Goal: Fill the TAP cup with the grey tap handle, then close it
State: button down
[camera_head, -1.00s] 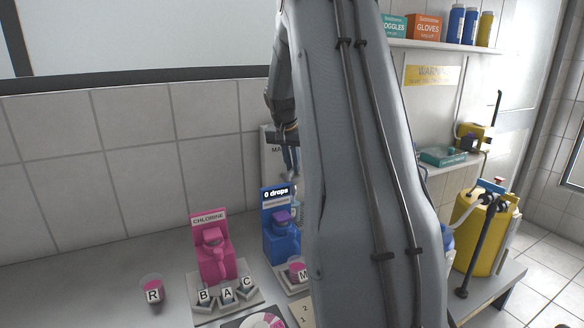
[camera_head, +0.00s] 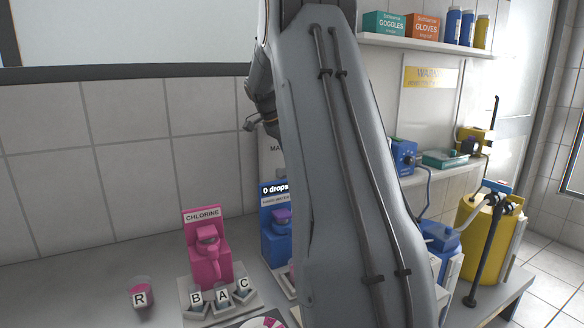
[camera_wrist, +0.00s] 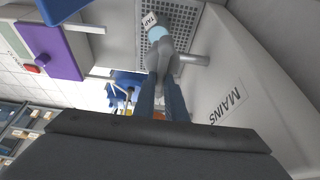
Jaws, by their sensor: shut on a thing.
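In the wrist view my gripper (camera_wrist: 163,95) is shut on the grey tap handle (camera_wrist: 161,56), its two dark blue fingers close together. A grey pipe (camera_wrist: 194,59) runs from the tap to the wall panel marked MAINS (camera_wrist: 227,103). The TAP cup (camera_wrist: 150,19) stands on a grey grid (camera_wrist: 180,18) beyond the handle. A light blue round surface (camera_wrist: 157,33) shows at the cup; the tap partly covers it, and I cannot tell the fill level. In the head view my arm hides the fingertips, the tap and the TAP cup.
The pink CHLORINE dispenser (camera_head: 207,262), a blue dispenser (camera_head: 275,245) reading 0 drops and the R cup (camera_head: 140,293) stand on the bench. Cups B, A and C sit on a grey stand (camera_head: 214,310). A yellow tank (camera_head: 477,235) stands at right.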

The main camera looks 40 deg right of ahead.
jog(key=shift+m, duration=0.5)
jog(key=shift+g, duration=0.3)
jog(key=c, duration=1.8)
grip_release()
jog(key=shift+r, duration=0.1)
jog(key=shift+b+v, duration=0.75)
jog(key=shift+v, duration=3.1)
